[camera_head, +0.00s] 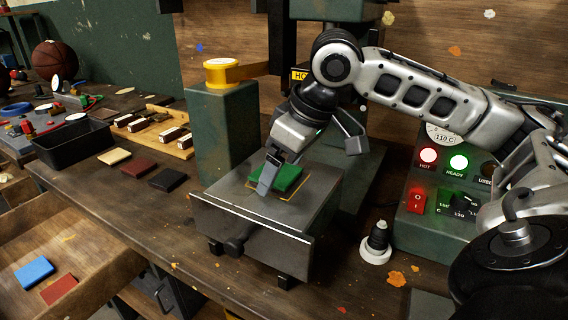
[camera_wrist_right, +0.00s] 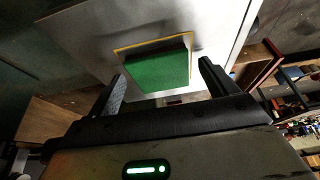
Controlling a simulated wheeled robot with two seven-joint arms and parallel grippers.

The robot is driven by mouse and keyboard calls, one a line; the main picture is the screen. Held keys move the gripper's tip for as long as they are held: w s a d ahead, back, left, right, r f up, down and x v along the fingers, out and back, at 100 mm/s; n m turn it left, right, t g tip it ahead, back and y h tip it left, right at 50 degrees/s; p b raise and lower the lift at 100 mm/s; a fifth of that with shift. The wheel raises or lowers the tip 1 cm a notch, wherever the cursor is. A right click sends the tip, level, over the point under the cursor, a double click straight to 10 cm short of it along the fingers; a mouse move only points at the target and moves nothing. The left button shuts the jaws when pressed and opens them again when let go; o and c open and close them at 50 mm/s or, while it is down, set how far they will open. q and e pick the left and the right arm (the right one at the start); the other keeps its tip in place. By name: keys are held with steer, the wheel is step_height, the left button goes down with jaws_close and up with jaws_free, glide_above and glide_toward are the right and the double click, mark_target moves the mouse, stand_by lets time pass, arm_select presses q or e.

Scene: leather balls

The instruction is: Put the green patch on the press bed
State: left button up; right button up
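The green patch (camera_head: 289,177) is on the grey metal press bed (camera_head: 228,203), over a yellow outline that shows along its edges. In the right wrist view, the patch (camera_wrist_right: 157,70) shows beyond and between the fingertips, with the yellow line around part of it. My right gripper (camera_head: 308,168) is just above the bed. Its two fingers are spread wide, one on each side of the patch, and a gap shows between patch and fingers in the wrist view (camera_wrist_right: 162,72). One finger hides part of the bed in the head view. My left gripper is out of view.
A green press column with a yellow tape roll (camera_head: 221,71) stands behind the bed. A control box (camera_head: 437,205) with lit red and green lamps is at right, near a small white-based bottle (camera_head: 376,243). Brown and black patches (camera_head: 138,168) lie left.

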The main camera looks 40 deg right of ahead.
steer(key=shift+r, duration=0.3)
arm_select(q)
steer(key=p, duration=0.1)
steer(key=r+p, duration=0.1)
steer(key=p, duration=0.1)
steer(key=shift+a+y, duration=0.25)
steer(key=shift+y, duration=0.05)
arm_select(e)
steer(key=v, duration=1.1)
steer(key=shift+s+r, duration=0.25)
steer(key=shift+d, duration=0.1)
